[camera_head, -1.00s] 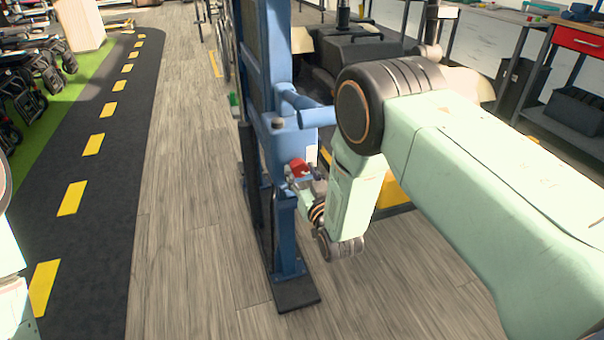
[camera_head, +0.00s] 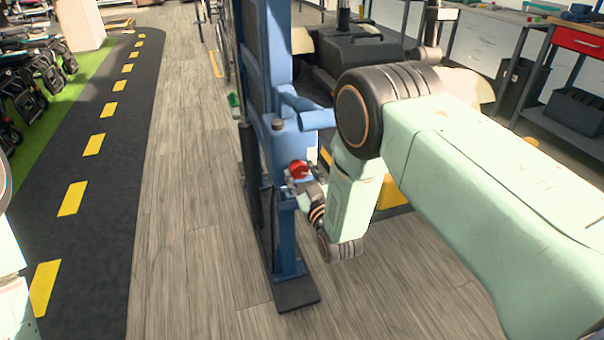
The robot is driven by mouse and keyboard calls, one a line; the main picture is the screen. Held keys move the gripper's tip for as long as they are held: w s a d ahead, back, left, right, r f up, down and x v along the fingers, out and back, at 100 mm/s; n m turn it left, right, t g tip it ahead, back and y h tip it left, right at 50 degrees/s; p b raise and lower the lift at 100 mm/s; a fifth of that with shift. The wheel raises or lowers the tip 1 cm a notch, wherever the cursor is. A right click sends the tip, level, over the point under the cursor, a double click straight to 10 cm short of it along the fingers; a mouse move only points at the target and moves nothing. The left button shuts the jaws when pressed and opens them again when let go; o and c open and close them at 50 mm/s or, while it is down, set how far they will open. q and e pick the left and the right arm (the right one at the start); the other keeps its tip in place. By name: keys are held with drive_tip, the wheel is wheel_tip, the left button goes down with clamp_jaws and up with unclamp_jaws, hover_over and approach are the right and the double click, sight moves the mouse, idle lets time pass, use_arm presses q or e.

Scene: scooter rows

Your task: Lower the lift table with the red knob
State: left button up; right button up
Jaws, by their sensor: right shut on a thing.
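The blue lift table (camera_head: 265,60) stands upright in the middle of the head view, with a dark foot plate on the floor. The red knob (camera_head: 298,168) sits low on the side of its blue housing. My right gripper (camera_head: 298,179) is at the red knob, shut on it; its fingers are small here and partly hidden by the knob and my wrist. My right arm comes in from the right and covers part of the area behind the lift. My left gripper is out of view; only a piece of my left arm shows at the left edge.
A dark scooter (camera_head: 350,50) stands behind the lift. A workbench with a red drawer (camera_head: 578,40) is at the back right. Parked scooters (camera_head: 30,75) line the left side beside a dark lane (camera_head: 110,150) with yellow dashes.

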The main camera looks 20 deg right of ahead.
drive_tip(key=n, duration=0.6)
drive_tip(key=shift+f+p, duration=0.1)
drive_tip(key=shift+p, duration=0.3)
drive_tip(key=n, duration=0.7)
idle(0.3)
drive_tip(key=o, duration=1.1)
drive_tip(key=shift+a, duration=0.1)
drive_tip(key=shift+o, duration=0.2)
drive_tip(key=s, duration=1.2)
drive_tip(key=shift+d, duration=0.2)
